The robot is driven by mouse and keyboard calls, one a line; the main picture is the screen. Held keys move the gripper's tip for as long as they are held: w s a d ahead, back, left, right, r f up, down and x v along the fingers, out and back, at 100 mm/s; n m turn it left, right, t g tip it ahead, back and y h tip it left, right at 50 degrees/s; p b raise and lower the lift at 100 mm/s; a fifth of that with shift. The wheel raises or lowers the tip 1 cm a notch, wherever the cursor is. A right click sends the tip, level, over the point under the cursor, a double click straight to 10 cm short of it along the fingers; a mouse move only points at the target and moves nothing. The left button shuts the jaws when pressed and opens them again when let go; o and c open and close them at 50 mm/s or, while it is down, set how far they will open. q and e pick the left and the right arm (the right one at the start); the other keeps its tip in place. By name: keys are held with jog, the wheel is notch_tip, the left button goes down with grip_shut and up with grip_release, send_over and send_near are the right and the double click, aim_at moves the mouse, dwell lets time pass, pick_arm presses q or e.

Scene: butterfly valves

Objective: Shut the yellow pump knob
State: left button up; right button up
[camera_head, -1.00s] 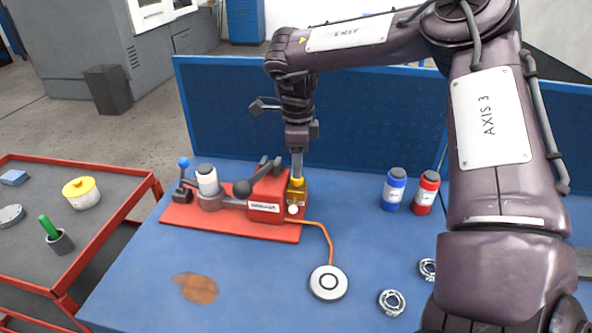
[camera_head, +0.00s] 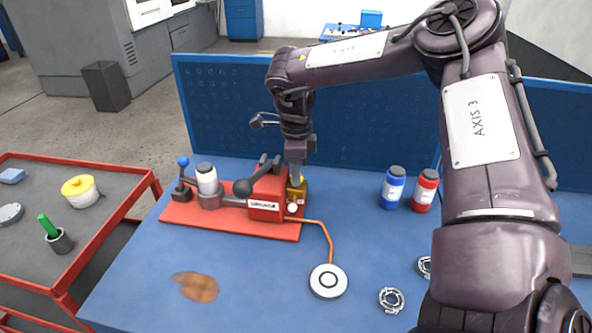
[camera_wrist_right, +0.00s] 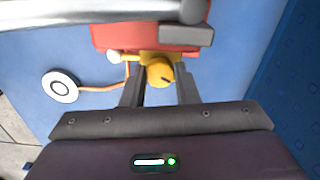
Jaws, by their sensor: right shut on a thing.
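The yellow pump knob (camera_wrist_right: 159,74) is round with a dark slot and sits on top of a brass-yellow block at the end of the red pump (camera_head: 265,208). In the head view my right gripper (camera_head: 296,181) points straight down on the knob and mostly hides it. In the right wrist view the two dark fingers of my right gripper (camera_wrist_right: 160,84) stand on either side of the knob, shut on it. My left gripper is not in view.
The pump stands on a red base plate (camera_head: 232,228) with a black ball lever, a white cylinder and a blue-tipped lever. An orange hose runs to a round white disc (camera_head: 328,281). Blue (camera_head: 393,187) and red (camera_head: 425,190) bottles stand right.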

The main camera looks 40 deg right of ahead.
jog(key=shift+m, duration=0.3)
jog(key=shift+m+b, duration=0.75)
jog(key=shift+m, duration=0.45)
jog(key=shift+m+b, duration=0.4)
jog(key=shift+m, duration=1)
jog(key=o, duration=1)
jog(key=shift+c, duration=0.2)
notch_tip(320, 180, up, 8)
jog(key=p, duration=0.6)
jog(key=shift+p, duration=0.35)
